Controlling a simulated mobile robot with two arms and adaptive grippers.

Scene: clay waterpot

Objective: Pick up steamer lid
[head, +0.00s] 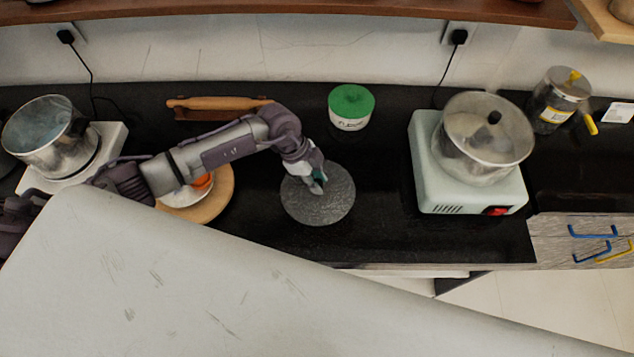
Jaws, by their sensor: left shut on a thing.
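The steamer lid (330,208) is a round, dark grey, textured disc at the middle of the black counter in the head view. My left gripper (315,181) reaches over it from the left and points down at its centre. The gripper is shut on the lid at its middle. The fingers hide the part they grip. I cannot tell whether the lid rests on the counter or is slightly above it. My right gripper is not in view.
A lidded metal pot (483,138) stands on a pale stove (432,185) at right. A green-topped container (351,107) is behind the lid. A rolling pin (217,103) lies at the back. A wooden plate (225,190) is under my left arm; another pot (42,137) is at far left.

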